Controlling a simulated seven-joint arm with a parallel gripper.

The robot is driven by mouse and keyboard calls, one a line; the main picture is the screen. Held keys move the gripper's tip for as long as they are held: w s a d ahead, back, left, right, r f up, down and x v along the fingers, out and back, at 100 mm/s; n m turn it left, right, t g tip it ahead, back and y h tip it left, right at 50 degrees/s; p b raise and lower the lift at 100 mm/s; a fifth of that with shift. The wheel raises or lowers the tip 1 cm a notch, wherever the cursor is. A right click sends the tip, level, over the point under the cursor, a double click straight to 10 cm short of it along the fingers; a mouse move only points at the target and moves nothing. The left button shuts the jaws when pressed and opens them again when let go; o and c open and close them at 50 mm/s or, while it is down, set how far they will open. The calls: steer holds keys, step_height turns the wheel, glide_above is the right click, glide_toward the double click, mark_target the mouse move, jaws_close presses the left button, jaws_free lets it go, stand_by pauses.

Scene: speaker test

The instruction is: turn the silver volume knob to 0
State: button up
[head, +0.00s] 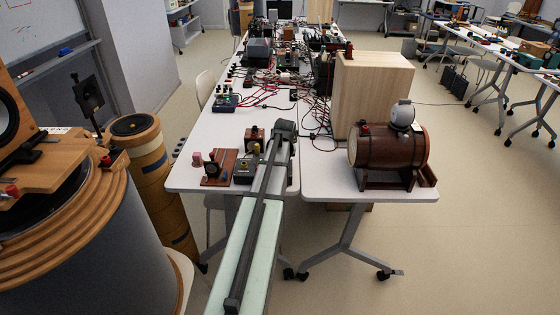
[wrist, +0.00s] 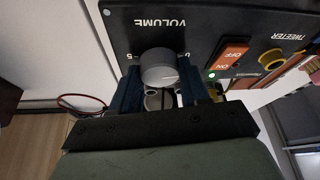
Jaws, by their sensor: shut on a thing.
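The silver volume knob (wrist: 158,68) sits on a black panel (wrist: 200,22) in the wrist view, below the upside-down word VOLUME. A 5 is printed to its left and a 0 to its right in the picture. My gripper (wrist: 158,84) has its two dark blue fingers on either side of the knob, shut on it. I cannot make out a pointer mark on the knob, so its setting is unclear. In the head view my arm covers the knob and the fingers, near a small dark box (head: 246,174) on the table.
Beside the knob are an orange ON/OFF switch (wrist: 231,53), a lit green light (wrist: 212,75) and a yellow tweeter post (wrist: 270,57).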

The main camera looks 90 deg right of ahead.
steer(key=shift+n, duration=0.3)
stand_by(0.4)
steer(key=o, duration=1.1)
steer(key=shift+c, duration=0.2)
steer(key=shift+r, duration=0.1)
steer(key=v, duration=1.3)
steer(key=shift+s+r, duration=0.2)
steer(key=shift+r, duration=0.1)
steer(key=shift+a+f, duration=0.1)
